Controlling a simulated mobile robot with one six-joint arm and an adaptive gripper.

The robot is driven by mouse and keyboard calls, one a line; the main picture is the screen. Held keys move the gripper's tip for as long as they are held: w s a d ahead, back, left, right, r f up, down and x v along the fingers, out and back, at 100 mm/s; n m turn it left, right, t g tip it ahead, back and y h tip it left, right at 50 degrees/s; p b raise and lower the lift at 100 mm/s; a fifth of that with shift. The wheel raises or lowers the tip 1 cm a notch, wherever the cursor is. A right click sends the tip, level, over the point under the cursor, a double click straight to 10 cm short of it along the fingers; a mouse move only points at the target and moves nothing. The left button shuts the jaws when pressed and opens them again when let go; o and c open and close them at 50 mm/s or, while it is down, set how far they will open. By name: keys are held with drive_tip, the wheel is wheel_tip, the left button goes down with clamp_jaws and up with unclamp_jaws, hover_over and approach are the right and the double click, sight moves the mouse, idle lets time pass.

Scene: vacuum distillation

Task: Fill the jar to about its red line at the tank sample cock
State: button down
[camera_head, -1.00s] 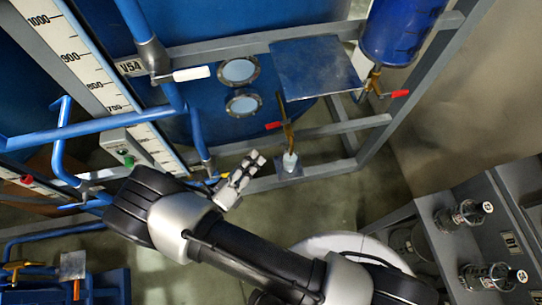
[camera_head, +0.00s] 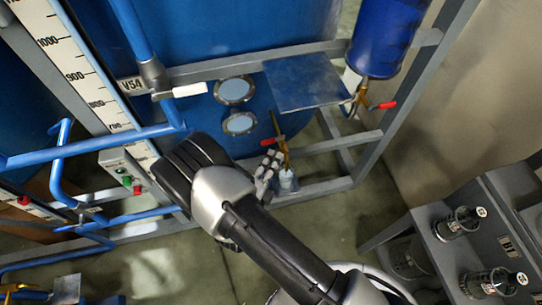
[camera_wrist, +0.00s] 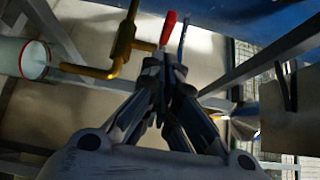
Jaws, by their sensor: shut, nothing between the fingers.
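The jar (camera_head: 287,182) is small and pale and stands upright on a small bracket beneath the tank sample cock (camera_head: 281,138). The cock is a brass pipe with a red lever (camera_head: 272,141) pointing left in the head view. In the wrist view the jar (camera_wrist: 34,58) lies at the left edge, with a red line near its mouth, facing the brass spout (camera_wrist: 72,69). The liquid level is unclear. My gripper (camera_head: 270,163) is shut and empty, just left of the jar and below the lever. In the wrist view its fingertips (camera_wrist: 165,62) are close to the red lever (camera_wrist: 168,28); contact is unclear.
Grey frame rails (camera_head: 345,143) surround the cock. Blue pipes (camera_head: 90,145) and a scale (camera_head: 75,62) stand left. Open floor lies below.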

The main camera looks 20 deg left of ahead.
sight(272, 143)
drive_tip(key=shift+w+a, duration=0.55)
drive_tip(key=shift+w, duration=0.15)
drive_tip(key=shift+w+a, duration=0.4)
drive_tip(key=shift+a, duration=0.15)
drive_tip(key=shift+a+r, duration=0.1)
drive_tip(key=shift+a, duration=0.1)
